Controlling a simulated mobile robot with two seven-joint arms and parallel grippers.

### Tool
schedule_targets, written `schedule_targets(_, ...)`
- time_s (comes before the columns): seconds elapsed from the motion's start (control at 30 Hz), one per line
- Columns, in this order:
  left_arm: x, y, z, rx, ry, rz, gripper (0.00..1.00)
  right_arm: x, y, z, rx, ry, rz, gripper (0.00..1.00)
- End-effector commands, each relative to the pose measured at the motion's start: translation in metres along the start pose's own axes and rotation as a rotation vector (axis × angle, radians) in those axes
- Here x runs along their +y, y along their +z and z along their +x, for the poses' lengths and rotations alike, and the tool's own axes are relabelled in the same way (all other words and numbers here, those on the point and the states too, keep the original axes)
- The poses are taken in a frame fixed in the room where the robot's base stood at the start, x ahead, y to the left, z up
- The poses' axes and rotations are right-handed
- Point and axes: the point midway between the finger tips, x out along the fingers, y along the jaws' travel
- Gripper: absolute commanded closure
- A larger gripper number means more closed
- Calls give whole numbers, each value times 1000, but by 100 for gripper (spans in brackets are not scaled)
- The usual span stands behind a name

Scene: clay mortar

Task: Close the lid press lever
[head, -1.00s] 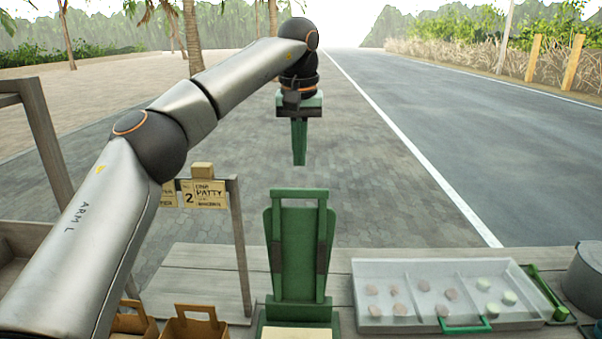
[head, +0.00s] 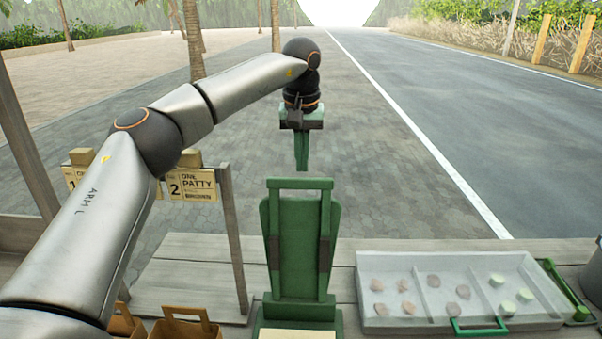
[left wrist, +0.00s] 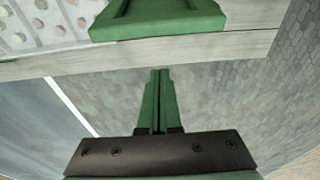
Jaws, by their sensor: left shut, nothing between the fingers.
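The green lid press (head: 299,245) stands on the wooden counter, its tall plate and top bar lever (head: 300,184) upright. A pale block (head: 297,333) lies at its front base. My left gripper (head: 302,165) hangs pointing down beyond the press and above its top bar in the head view. Its green fingers are shut together with nothing between them. In the left wrist view the shut fingers (left wrist: 159,78) point toward the counter edge and a green part of the press (left wrist: 160,18). The fingers look apart from the press. My right gripper does not show.
A pale tray (head: 380,318) with several patties in compartments and green handles sits right of the press. Paper bags (head: 185,330) stand at front left. A sign marked "2" (head: 192,187) hangs on a wooden frame at left. The space behind the press is open pavement.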

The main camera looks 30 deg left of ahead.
Motion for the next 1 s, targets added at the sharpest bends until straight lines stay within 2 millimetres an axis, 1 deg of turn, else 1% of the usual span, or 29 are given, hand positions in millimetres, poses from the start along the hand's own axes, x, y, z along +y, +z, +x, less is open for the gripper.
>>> schedule_targets(0.03,-1,1,14,-3,-2,0,100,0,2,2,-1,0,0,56)
schedule_targets(0.07,0,2,16,-1,1,1,100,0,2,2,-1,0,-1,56)
schedule_targets(0.1,0,6,10,3,3,2,100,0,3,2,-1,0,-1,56)
schedule_targets(0.3,0,25,3,1,1,1,100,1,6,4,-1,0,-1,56)
schedule_targets(0.5,0,36,-1,2,1,-1,100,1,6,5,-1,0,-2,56)
schedule_targets(1.0,0,38,-2,3,1,-1,100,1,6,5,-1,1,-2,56)
